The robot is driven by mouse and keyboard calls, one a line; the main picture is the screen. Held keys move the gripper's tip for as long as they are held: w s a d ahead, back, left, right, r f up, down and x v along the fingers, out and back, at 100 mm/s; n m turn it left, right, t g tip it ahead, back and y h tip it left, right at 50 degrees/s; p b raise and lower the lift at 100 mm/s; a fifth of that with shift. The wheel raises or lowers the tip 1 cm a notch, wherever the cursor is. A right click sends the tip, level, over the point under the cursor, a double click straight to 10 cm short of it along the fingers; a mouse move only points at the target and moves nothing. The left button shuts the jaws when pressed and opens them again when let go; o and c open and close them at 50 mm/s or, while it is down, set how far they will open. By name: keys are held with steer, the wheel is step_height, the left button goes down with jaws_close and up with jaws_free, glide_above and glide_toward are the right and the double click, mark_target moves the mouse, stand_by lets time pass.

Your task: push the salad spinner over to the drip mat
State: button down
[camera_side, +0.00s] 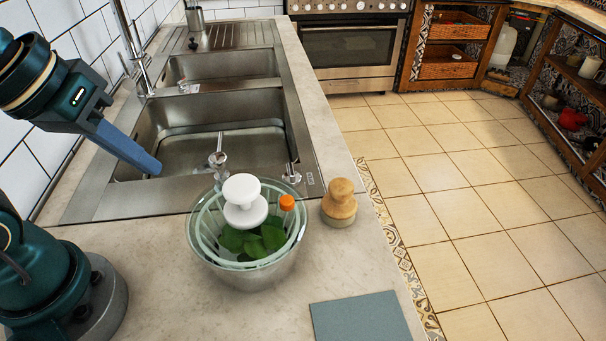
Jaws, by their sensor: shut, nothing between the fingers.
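The salad spinner (212,254) is a clear glass bowl with a white knob, an orange button and green leaves inside. It stands upright on the counter in front of the sink. The drip mat (360,319) is a flat grey-blue rectangle at the bottom of the picture, right of and nearer than the spinner, with a strip of bare counter between them. My gripper (153,168) is shut and empty. Its blue fingers point down over the left side of the sink, up and left of the spinner and apart from it.
A wooden-handled brush (340,203) stands close to the right of the spinner, near the counter's right edge. A double steel sink (215,125) with a tap (136,60) lies behind. The counter (230,315) left of the mat is clear. Beyond the right edge is tiled floor.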

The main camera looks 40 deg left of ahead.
mark_target(214, 197)
steer(key=w+a+f+n+g+h, duration=0.3)
steer(key=w+a+f+n+g, duration=0.35)
steer(key=n, duration=0.65)
steer(key=shift+t, duration=0.55)
steer(key=f, duration=0.2)
steer(key=w+d+f, duration=0.1)
steer(key=f, duration=0.2)
steer(key=w+d+f, duration=0.1)
steer(key=f, duration=0.1)
steer(key=shift+d+f, duration=0.1)
steer(key=shift+f, duration=0.05)
steer(key=d, duration=0.3)
steer(key=shift+f, duration=0.1)
steer(key=shift+s+d, duration=0.1)
steer(key=shift+d, duration=0.4)
steer(key=d, duration=0.7)
steer(key=s+d, duration=0.1)
steer(key=d, duration=1.3)
steer(key=shift+s, duration=0.25)
steer(key=shift+a, duration=0.1)
